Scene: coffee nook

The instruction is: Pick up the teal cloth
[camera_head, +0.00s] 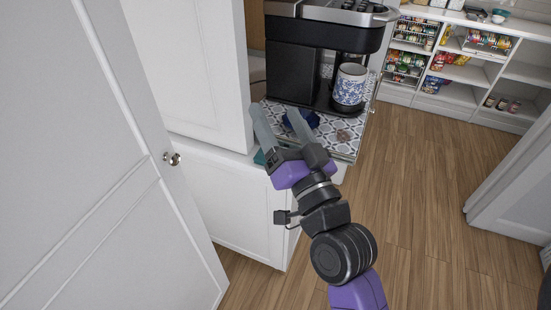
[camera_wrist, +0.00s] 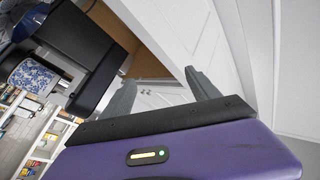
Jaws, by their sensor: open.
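A small teal patch (camera_head: 259,157), likely the teal cloth, shows at the counter's front left edge in the head view. Most of it is hidden behind my gripper, and I cannot make it out in the wrist view. My gripper (camera_head: 274,110) is open, its two fingers spread and pointing up the picture over the patterned counter top. In the wrist view my gripper (camera_wrist: 160,78) has nothing between its fingers.
A dark blue item (camera_head: 302,120) lies on the patterned counter top (camera_head: 345,148), partly behind a finger. A black coffee machine (camera_head: 293,72) holds a blue-and-white mug (camera_head: 350,86). A white door (camera_head: 95,160) stands at left. Open floor (camera_head: 420,190) lies at right.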

